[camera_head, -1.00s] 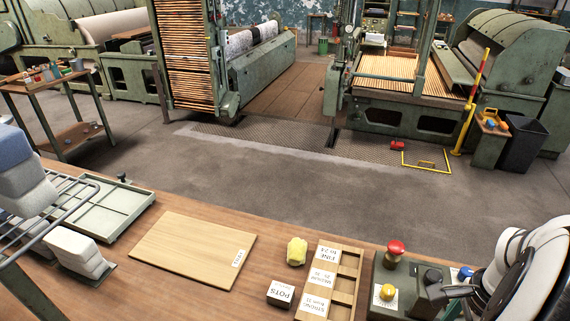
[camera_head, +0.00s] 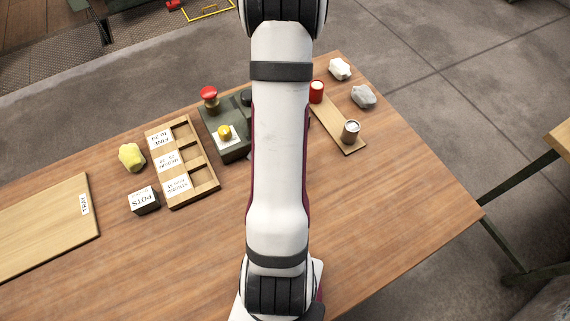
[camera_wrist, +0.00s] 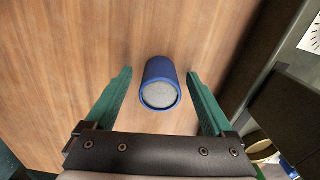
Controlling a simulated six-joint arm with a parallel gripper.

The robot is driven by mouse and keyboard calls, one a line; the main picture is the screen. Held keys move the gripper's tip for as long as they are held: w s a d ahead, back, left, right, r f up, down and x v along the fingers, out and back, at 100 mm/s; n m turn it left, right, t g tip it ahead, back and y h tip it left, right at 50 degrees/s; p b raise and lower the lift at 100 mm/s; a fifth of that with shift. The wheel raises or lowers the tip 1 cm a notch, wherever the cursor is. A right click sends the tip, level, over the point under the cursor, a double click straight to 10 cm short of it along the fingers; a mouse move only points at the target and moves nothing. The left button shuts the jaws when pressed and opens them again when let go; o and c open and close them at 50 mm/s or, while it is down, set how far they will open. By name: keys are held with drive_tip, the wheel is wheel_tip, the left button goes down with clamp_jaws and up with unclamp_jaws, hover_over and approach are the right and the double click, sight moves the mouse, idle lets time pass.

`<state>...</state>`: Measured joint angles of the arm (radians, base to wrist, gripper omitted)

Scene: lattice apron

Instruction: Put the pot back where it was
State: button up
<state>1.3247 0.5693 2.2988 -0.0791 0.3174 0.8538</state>
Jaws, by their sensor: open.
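A blue pot (camera_wrist: 160,72) with a speckled grey top shows in the wrist view, apparently upright on brown wood. My gripper (camera_wrist: 158,79) is open, with one green finger to each side of the pot and a visible gap at each side. In the head view my arm hides the gripper and the blue pot. A red pot (camera_head: 316,93) and a pot with a greyish-white top (camera_head: 351,132) stand near opposite ends of a narrow wooden board (camera_head: 334,117), right of my arm.
A control box (camera_head: 228,147) with red and yellow buttons stands left of my arm. Beyond it are a compartmented wooden rack (camera_head: 205,174), a POTS block (camera_head: 144,201), a yellow sponge (camera_head: 131,157) and a tray board (camera_head: 45,230). Two pale lumps (camera_head: 340,69) (camera_head: 363,96) lie at the far right.

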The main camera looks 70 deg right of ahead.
clamp_jaws()
idle(0.4)
drive_tip(key=shift+d+r, duration=0.1)
drive_tip(key=shift+r, duration=0.25)
drive_tip(key=r, duration=0.2)
drive_tip(key=s+r, duration=0.1)
drive_tip(key=r, duration=0.1)
drive_tip(key=s+a+r, duration=0.3)
drive_tip(key=s+r, duration=0.3)
drive_tip(key=s, duration=0.4)
drive_tip(key=s+d, duration=0.3)
drive_tip(key=d, duration=0.6)
drive_tip(key=s+d, duration=0.3)
drive_tip(key=d, duration=0.6)
drive_tip(key=w+d+f, duration=0.1)
drive_tip(key=w, duration=0.1)
drive_tip(key=w+d+f, duration=0.2)
drive_tip(key=w, duration=0.1)
drive_tip(key=w+d+f, duration=0.2)
drive_tip(key=w, duration=0.1)
drive_tip(key=shift+w+d+f, duration=0.15)
drive_tip(key=shift+d+f, duration=0.1)
wheel_tip(320, 180, down, 4)
drive_tip(key=shift+w+f, duration=0.1)
drive_tip(key=shift+w, duration=0.05)
